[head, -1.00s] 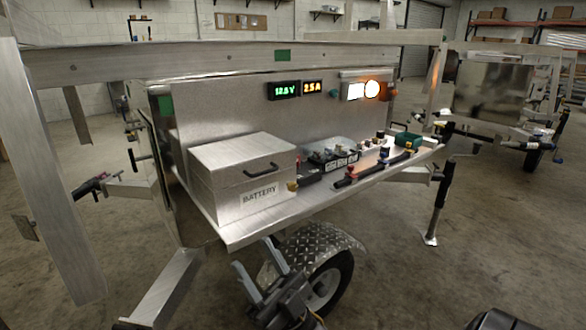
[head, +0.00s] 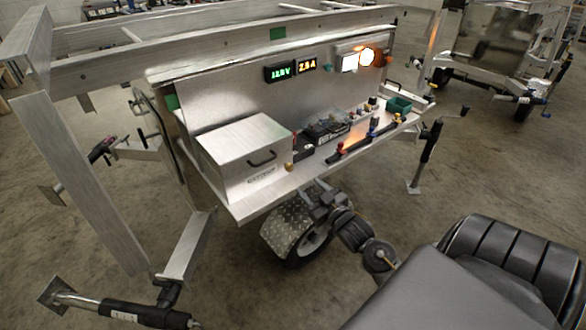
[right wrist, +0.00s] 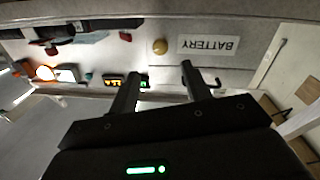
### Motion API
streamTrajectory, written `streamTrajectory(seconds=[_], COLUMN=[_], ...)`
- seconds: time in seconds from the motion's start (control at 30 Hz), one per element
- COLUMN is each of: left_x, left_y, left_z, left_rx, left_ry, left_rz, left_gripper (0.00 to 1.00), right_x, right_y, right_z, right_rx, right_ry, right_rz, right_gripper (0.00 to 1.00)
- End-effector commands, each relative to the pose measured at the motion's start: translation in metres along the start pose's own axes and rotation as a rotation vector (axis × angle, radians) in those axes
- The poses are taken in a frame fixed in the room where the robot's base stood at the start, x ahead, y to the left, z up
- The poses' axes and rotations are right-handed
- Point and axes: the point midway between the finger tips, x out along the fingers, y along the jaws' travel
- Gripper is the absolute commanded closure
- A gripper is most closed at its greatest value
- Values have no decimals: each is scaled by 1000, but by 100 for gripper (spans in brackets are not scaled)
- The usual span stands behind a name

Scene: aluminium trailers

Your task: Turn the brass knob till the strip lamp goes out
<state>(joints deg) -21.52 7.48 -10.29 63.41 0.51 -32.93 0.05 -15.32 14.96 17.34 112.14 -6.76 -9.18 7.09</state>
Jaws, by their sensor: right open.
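The brass knob (head: 289,167) is at the front edge of the trailer's deck, just right of the battery box (head: 240,150). In the right wrist view the brass knob (right wrist: 160,46) lies beyond my fingertips, roughly between them, with a gap. My right gripper (head: 315,191) is below the deck edge, right of the knob; the right wrist view shows its two fingers (right wrist: 163,72) apart and empty. A bright white rectangular lamp (head: 349,63) is lit on the upright panel; I take it for the strip lamp. My left gripper is out of view.
Beside the lamp glows a round orange lamp (head: 367,57). Green and amber displays (head: 278,72) are lit. Dark fittings (head: 325,130) and a green bin (head: 398,104) stand on the deck. The wheel's fender (head: 287,222) is under it. A jack (head: 428,155) stands right.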

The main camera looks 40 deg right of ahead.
Motion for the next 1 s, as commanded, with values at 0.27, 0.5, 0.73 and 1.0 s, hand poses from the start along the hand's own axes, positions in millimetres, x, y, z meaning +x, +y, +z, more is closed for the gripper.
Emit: streamTrajectory(seconds=[0.27,0.5,0.73,1.0], left_x=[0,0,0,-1], left_y=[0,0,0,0], left_z=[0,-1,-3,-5], left_rx=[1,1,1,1], left_ry=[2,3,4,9], left_rz=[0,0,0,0], left_gripper=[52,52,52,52], right_x=[50,87,100,100], right_y=[0,0,0,-1], right_z=[-2,-2,-1,-1], right_rx=[0,0,0,0], right_ry=[4,4,2,3], right_rz=[0,0,0,-1], right_gripper=[52,52,52,54])
